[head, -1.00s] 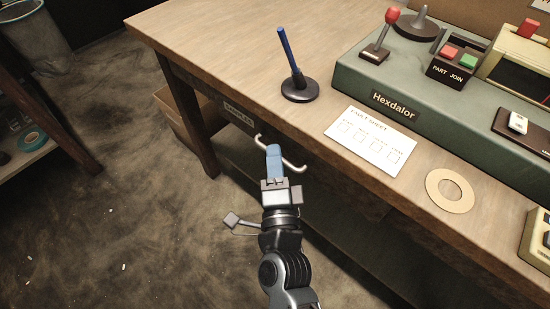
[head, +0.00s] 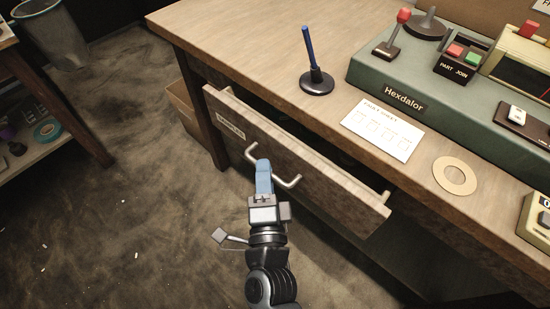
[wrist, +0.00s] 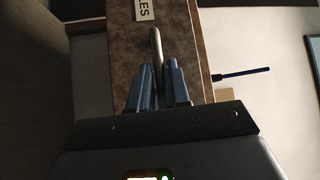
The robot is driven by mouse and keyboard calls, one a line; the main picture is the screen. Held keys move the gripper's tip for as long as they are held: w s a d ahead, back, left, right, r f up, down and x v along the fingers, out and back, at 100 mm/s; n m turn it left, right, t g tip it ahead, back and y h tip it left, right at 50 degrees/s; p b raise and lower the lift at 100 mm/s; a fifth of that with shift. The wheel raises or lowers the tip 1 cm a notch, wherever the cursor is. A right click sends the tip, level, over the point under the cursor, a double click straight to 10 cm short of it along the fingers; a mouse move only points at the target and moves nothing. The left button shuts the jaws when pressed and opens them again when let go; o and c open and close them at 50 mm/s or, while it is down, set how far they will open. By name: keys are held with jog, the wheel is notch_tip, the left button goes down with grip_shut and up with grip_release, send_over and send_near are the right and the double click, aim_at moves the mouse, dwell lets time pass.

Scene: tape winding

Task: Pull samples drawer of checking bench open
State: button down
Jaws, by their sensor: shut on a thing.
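The samples drawer (head: 300,160) of the checking bench (head: 215,35) stands partly open, its front panel out from under the bench top with a dark gap behind it. A small label (head: 230,129) is on its left part. My gripper (head: 263,172) is shut on the pale bar handle (head: 288,183) at the middle of the drawer front. In the wrist view, the handle (wrist: 156,48) runs between the two blue fingers (wrist: 158,85), and the label (wrist: 145,9) shows at the top. The inside of the drawer is mostly hidden in shadow.
On the bench stand a pen in a round holder (head: 317,80), a fault sheet (head: 382,130), a cardboard ring (head: 455,175) and the green Hexdalor machine (head: 400,80). A shelf unit (head: 50,125) and a bin (head: 55,35) are at left. The floor before the drawer is clear.

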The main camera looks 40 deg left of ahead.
jog(key=s+a+p, duration=0.1)
jog(key=s+p, duration=0.3)
jog(key=s, duration=1.1)
jog(key=shift+s, duration=0.15)
jog(key=shift+f, duration=0.1)
jog(key=c, duration=1.2)
grip_release()
jog(key=shift+o, duration=0.2)
jog(key=r+b+v, duration=0.1)
jog(key=v, duration=0.6)
jog(key=shift+s+d+f, duration=0.25)
jog(key=shift+s+f, duration=0.05)
jog(key=shift+f, duration=0.15)
